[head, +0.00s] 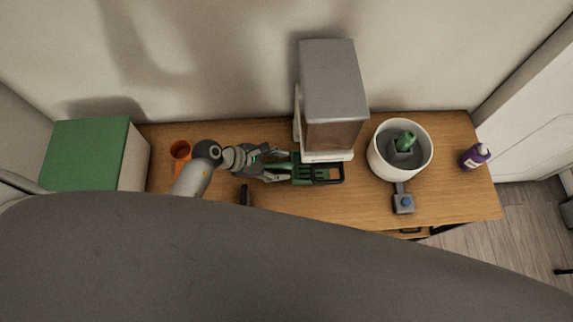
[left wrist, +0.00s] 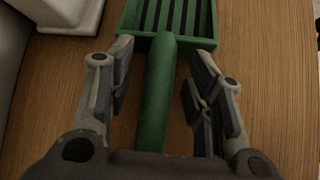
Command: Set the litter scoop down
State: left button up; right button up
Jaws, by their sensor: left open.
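The green litter scoop (head: 303,170) lies on the wooden table (head: 370,203), in front of the grey and white dispenser. Its slotted head points right in the head view. My left gripper (head: 282,166) comes from the left and is open around the handle. In the left wrist view the scoop's handle (left wrist: 157,95) runs between the two open fingers of the left gripper (left wrist: 160,85), with a gap on each side. The slotted head shows at the top of that view, cut off by the frame. My right gripper is not in view.
The dispenser (head: 333,85) stands right behind the scoop. A white bucket (head: 374,158) with a green-topped item inside, a small grey object with a blue button (head: 403,203) and a purple bottle (head: 470,160) are to the right. An orange cup (head: 180,149) is left.

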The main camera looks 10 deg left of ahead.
pick_arm(q)
grip_shut()
jog(key=shift+r, duration=0.15)
